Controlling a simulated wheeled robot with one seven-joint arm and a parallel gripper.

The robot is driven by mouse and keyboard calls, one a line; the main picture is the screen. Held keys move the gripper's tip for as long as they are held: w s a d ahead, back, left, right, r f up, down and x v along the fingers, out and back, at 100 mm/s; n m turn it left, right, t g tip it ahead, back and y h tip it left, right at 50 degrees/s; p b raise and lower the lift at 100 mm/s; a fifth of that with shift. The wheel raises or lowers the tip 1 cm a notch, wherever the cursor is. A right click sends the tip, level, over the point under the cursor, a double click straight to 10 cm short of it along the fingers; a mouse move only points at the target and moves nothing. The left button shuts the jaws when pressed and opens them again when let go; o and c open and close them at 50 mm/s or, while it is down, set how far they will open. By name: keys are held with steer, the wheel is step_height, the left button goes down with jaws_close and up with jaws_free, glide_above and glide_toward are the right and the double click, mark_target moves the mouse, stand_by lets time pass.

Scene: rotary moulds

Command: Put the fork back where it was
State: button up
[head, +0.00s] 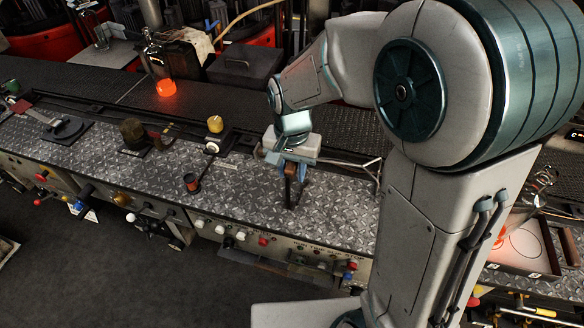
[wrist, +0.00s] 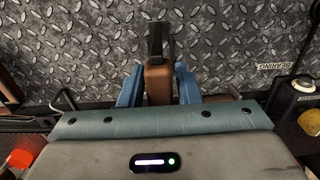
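My gripper (head: 291,178) points down over the patterned metal bench top, left of my arm's upper links. In the wrist view its blue fingers (wrist: 158,88) are on either side of a brown piece with a black end (wrist: 158,75), and appear closed on it. The same dark piece shows in the head view (head: 289,196), below the fingers. A thin pale rod with a forked end (head: 365,165), perhaps the fork, shows right of the gripper. I cannot tell whether it joins the held piece; my gripper and arm hide part of it.
A glowing orange piece (head: 166,88) stands behind. A tray (head: 516,262) is at right. Bare bench lies around the gripper.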

steer(key=shift+o, duration=0.6)
steer(key=shift+r, duration=0.1)
steer(key=shift+r, duration=0.2)
step_height(320, 180, up, 12)
steer(key=s+d+f+n+t, duration=0.3)
steer(key=s+d+f+n, duration=0.1)
steer(key=s+d, duration=0.8)
steer(key=shift+s+f, duration=0.25)
steer(key=shift+s, duration=0.15)
stand_by(0.4)
